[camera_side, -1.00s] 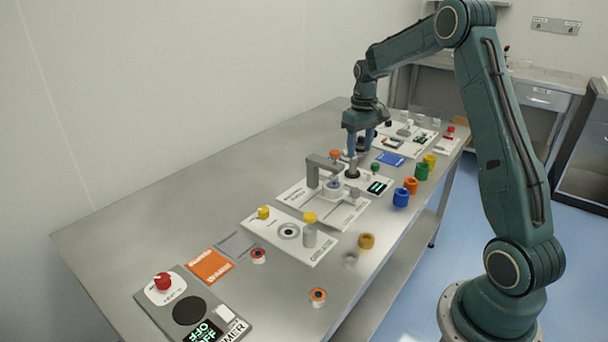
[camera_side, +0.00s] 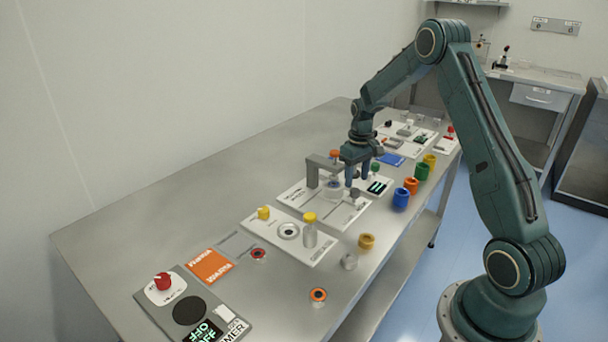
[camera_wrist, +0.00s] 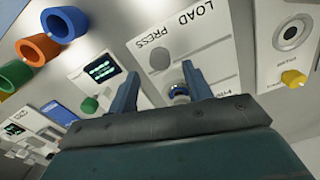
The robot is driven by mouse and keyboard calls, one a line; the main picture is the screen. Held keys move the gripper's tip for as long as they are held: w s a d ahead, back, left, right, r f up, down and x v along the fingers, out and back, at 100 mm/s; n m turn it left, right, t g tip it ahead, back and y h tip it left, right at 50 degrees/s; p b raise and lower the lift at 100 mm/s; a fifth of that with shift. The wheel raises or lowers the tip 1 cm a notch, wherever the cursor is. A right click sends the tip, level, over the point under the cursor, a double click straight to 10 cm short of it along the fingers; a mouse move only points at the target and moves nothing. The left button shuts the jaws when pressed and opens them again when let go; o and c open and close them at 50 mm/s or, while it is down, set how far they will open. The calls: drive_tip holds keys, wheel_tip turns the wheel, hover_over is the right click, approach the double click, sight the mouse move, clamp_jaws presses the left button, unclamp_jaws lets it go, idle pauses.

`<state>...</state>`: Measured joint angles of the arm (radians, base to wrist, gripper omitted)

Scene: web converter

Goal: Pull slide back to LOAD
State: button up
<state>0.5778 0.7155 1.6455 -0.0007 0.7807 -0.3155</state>
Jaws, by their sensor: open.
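The press station is a white plate (camera_side: 347,212) marked LOAD and PRESS in the wrist view, with a grey press arch (camera_side: 313,170) over it. A clear round piece (camera_side: 333,190) sits by the arch on the slide; a round piece with a bluish top (camera_wrist: 179,92) shows beside one finger in the wrist view. A grey knob (camera_side: 354,193) stands at the plate's front side; the wrist view shows a grey round knob (camera_wrist: 160,59) just beyond the fingertips. My gripper (camera_side: 358,179) is open, fingers down, close to the knob; contact cannot be told.
Blue (camera_side: 401,198), orange (camera_side: 411,186), green and yellow cups line the front edge. A small lit display (camera_side: 377,186) is close right of the press. A vial with a yellow cap (camera_side: 310,230) stands left on another plate. The back of the table is clear.

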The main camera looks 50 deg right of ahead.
sight(355, 190)
drive_tip(key=shift+f, duration=2)
drive_tip(key=shift+a, duration=0.1)
clamp_jaws()
